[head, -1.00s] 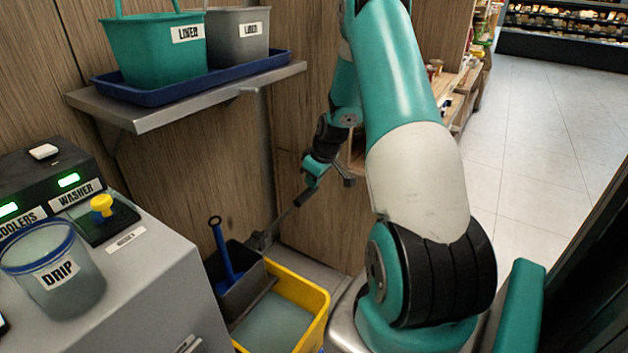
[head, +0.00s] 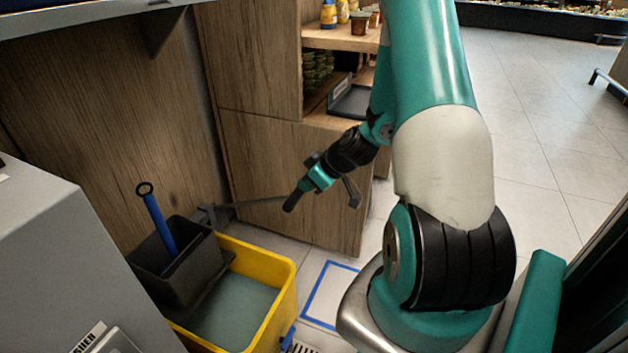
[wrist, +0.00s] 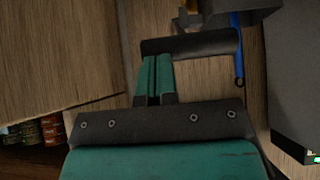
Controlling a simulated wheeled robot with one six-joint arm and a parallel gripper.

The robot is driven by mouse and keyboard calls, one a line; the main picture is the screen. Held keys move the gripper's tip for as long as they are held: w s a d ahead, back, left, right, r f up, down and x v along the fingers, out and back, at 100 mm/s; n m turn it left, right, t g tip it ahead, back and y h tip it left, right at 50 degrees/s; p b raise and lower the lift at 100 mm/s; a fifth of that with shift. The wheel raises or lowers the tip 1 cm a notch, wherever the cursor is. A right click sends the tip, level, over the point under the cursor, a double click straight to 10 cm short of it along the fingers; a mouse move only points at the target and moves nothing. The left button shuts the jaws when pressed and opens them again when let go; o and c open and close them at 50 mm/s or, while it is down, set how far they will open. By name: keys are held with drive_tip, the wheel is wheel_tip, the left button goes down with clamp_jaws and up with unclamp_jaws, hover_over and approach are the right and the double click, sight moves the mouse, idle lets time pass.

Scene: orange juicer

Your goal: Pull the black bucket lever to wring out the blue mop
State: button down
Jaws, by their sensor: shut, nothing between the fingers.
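The blue mop (head: 160,226) stands tilted in the dark wringer (head: 175,275) on the yellow bucket (head: 286,290); its head is hidden inside. Its handle with a black ring also shows in the wrist view (wrist: 238,55). The lever (head: 255,203) runs nearly level from the wringer to the right and ends in a black grip (head: 292,200). In the wrist view the grip (wrist: 195,43) lies crosswise just beyond my fingertips. My gripper (head: 308,184) is shut and empty, at the grip; I cannot tell whether it touches.
A grey cabinet (head: 60,260) stands at the left. A wooden panel (head: 270,165) is behind the lever, with shelves of goods (head: 340,35) above. A blue-outlined square (head: 325,290) lies on the floor right of the bucket. The tiled floor at the right is clear.

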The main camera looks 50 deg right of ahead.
drive_tip(key=shift+s+a+f, duration=0.15)
drive_tip(key=shift+s+f, duration=0.2)
drive_tip(key=shift+f, duration=0.25)
drive_tip(key=shift+r, duration=0.1)
drive_tip(key=w+r+p+v, duration=0.2)
drive_tip(key=p+v, duration=0.3)
drive_tip(key=v, duration=0.8)
drive_tip(key=shift+p, duration=0.35)
drive_tip(key=shift+a+r, duration=0.1)
